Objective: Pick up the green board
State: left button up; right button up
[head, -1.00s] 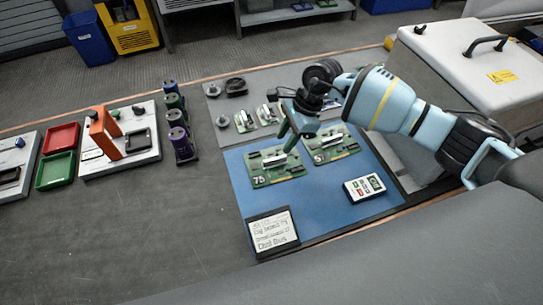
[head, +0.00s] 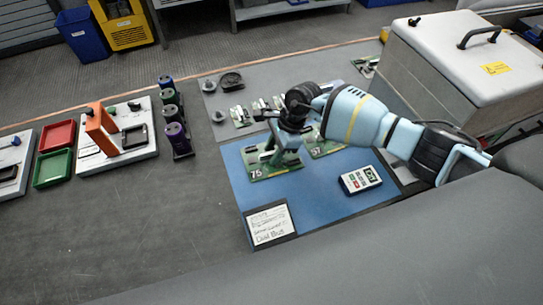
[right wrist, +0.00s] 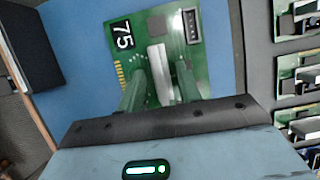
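A green board marked 75 (head: 262,172) lies on the blue mat (head: 243,195). A second green board (head: 328,149) lies to its right on the mat, partly hidden by my right arm. My right gripper (head: 282,157) points down over the board marked 75. In the right wrist view its two green fingers (right wrist: 160,92) stand on either side of a pale upright block on the board (right wrist: 158,62), with a gap showing, so it looks open. Whether the fingertips touch the board cannot be told. My left gripper is not in view.
A white meter (head: 361,180) and a printed card (head: 268,225) lie on the mat. More green boards (head: 241,116) sit on the grey area behind. A large white-lidded box (head: 455,60) stands at right. Dark cylinders (head: 174,130) stand left of the mat.

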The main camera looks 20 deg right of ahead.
aim_at(274, 152)
grip_shut()
jog(key=shift+r, duration=0.15)
notch_tip(274, 152, up, 10)
jog(key=s+d+r+n+g+h, duration=0.2)
jog(key=s+r+n, duration=0.2)
jog(key=s+n, duration=0.4)
jog(key=s+d+r+n+g+h, duration=0.2)
jog(key=s+d+r+n, duration=0.1)
jog(key=s+n, duration=0.6)
jog(key=shift+d+r+n+g, duration=0.3)
jog(key=shift+d+r+n, duration=0.1)
jog(key=shift+r, duration=0.3)
